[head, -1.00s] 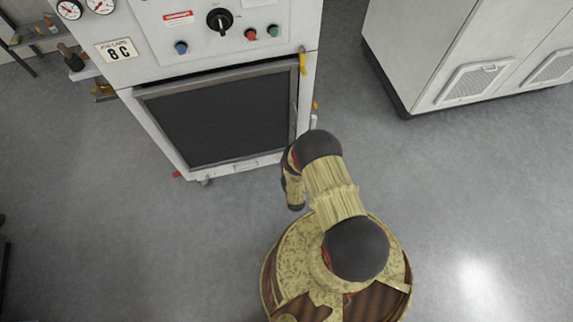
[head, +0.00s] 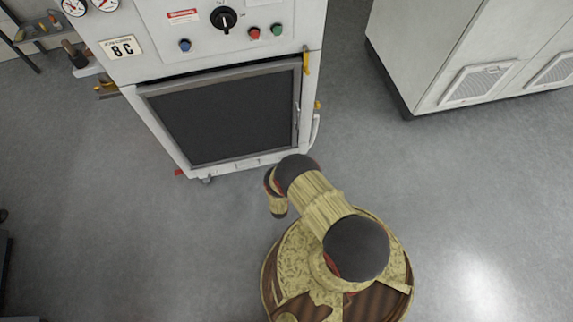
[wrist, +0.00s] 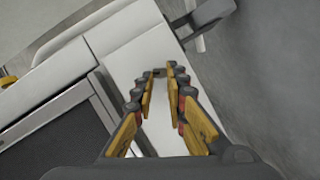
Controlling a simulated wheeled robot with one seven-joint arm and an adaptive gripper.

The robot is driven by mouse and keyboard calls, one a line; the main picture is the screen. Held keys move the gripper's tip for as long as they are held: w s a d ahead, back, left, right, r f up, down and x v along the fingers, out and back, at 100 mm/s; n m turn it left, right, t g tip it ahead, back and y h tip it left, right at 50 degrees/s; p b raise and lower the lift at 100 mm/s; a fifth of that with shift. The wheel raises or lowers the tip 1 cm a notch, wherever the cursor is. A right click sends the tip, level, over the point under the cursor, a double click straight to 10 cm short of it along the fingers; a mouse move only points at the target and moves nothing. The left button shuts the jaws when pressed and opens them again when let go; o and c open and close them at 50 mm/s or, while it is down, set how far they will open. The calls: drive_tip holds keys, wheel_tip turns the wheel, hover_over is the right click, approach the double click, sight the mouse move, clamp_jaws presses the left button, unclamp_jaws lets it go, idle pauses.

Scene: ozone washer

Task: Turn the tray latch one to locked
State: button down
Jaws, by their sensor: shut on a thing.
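The washer (head: 120,70) stands ahead with its dark-windowed door (head: 225,118) closed. In the wrist view, my gripper (wrist: 159,74) is over a white panel (wrist: 130,50) beside the door frame. Its yellow-padded fingers converge on a small dark piece (wrist: 159,72), with a gap between the pads further back. The piece looks like a small latch or knob, but which latch and its turn are too small to tell. Yellow latches show at the washer's upper right (head: 306,60) and lower right side (head: 317,104).
A pale handle (head: 315,130) sticks out from the washer's right side. A dark-ended handle (wrist: 205,14) shows at the wrist view's top. A grey cabinet (head: 420,50) stands to the right. The floor (head: 90,220) at front left is clear.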

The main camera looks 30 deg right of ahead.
drive_tip(key=shift+a+f+n+t+h, duration=0.15)
drive_tip(key=shift+n+h, duration=0.1)
drive_tip(key=shift+n, duration=0.3)
drive_tip(key=shift+d+n+t+h, duration=0.1)
drive_tip(key=shift+n+h, duration=0.1)
drive_tip(key=shift+n, duration=0.3)
drive_tip(key=shift+a+f+n+t+h, duration=0.15)
drive_tip(key=shift+n+h, duration=0.1)
drive_tip(key=shift+n, duration=0.3)
drive_tip(key=shift+d, duration=0.1)
drive_tip(key=c, duration=1.9)
unclamp_jaws()
drive_tip(key=shift+o, duration=0.5)
drive_tip(key=v, duration=0.7)
drive_tip(key=shift+s, duration=0.15)
